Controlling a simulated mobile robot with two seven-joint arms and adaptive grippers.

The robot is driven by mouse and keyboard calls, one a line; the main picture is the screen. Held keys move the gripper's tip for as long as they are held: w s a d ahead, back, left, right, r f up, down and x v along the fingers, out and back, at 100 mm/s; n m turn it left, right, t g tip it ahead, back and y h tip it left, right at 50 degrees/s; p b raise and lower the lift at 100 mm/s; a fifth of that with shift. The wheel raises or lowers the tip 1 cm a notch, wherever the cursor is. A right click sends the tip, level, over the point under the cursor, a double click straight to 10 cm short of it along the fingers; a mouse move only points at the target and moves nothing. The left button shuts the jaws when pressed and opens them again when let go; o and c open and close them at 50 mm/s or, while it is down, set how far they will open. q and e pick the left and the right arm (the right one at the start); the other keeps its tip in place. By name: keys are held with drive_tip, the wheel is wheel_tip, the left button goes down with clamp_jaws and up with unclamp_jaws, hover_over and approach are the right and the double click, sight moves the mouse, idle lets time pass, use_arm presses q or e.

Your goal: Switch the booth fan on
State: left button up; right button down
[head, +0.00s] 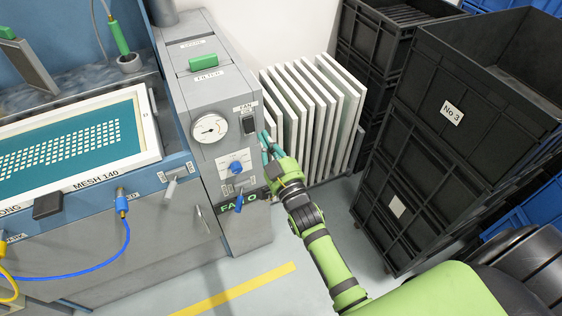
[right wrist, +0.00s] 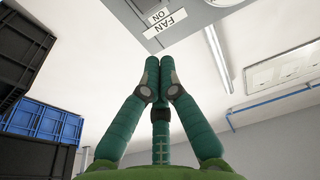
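The grey filter cabinet (head: 222,165) stands left of centre in the head view. Its small black fan switch (head: 249,125) is at the upper right of the front, under a white FAN label (head: 245,107). In the right wrist view the label (right wrist: 166,20) reads FAN and ON; I cannot make out the switch there. My right gripper (head: 265,140) points up, just right of and below the switch, apparently apart from it. Its green fingers meet at the tips (right wrist: 158,66), with nothing visible between them. The switch's position cannot be told. My left gripper is out of view.
The cabinet front also holds a round gauge (head: 209,128), a blue knob (head: 236,167) and a blue-handled valve (head: 239,202). White framed screens (head: 318,110) stand close behind my right gripper. Black crates (head: 440,130) are stacked at right. The floor (head: 300,275) in front is open.

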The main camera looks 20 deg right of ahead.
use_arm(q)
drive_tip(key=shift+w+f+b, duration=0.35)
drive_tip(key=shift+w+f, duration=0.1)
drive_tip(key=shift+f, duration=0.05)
use_arm(e)
drive_tip(key=s, duration=0.6)
drive_tip(key=shift+d+r, duration=0.25)
drive_tip(key=shift+r, duration=0.15)
